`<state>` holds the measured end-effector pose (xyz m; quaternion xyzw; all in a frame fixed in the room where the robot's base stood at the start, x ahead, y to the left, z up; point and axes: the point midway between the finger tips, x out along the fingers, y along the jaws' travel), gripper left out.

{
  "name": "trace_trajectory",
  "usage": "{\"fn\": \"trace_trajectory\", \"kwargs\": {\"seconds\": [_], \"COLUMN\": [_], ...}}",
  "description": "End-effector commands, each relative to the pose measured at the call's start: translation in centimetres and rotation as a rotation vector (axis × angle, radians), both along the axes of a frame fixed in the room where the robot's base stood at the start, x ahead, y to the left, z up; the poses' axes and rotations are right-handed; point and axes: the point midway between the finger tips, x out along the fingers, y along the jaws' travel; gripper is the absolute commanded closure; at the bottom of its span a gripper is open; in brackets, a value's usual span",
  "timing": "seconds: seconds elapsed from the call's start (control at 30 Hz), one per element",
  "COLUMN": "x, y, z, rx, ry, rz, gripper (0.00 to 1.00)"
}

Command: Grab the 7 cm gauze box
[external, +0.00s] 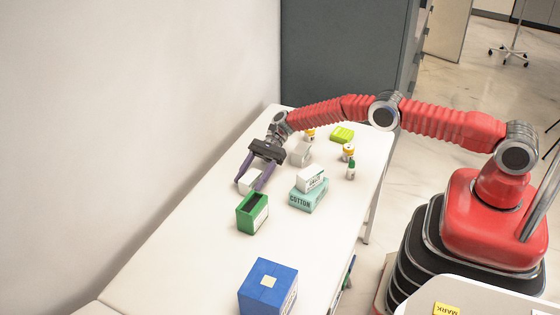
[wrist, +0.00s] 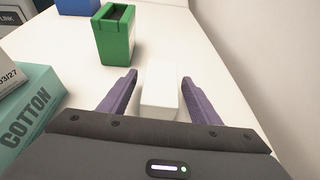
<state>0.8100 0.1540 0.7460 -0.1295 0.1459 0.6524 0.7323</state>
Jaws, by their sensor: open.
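A plain white box (external: 250,183) stands on the white table, and it also shows in the wrist view (wrist: 160,91). My gripper (external: 252,184) is open, with its purple fingers on either side of this box. In the wrist view my gripper (wrist: 160,78) shows a gap between the box and each finger. Another white box (external: 312,175) with dark print lies on the teal COTTON box (external: 308,199). A third pale box (external: 300,154) stands behind my gripper. I cannot read the word gauze or a size on any of them.
A green open-topped container (external: 252,212) stands just in front of the fingers, and a blue box (external: 268,285) stands nearer the camera. Small bottles (external: 350,168) and a lime box (external: 342,134) stand farther back. A wall (external: 130,130) runs along the left side.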

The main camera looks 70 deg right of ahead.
Motion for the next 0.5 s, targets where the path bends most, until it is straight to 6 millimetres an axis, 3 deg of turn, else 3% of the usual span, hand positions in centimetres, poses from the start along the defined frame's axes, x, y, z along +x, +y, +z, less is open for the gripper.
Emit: {"fn": "trace_trajectory", "kwargs": {"seconds": [0.33, 0.5], "x": [0.0, 0.0], "y": [-0.02, -0.02], "z": [0.01, 0.01], "rx": [0.0, 0.0], "ry": [0.0, 0.0], "rz": [0.0, 0.0], "gripper": [0.43, 0.54]}}
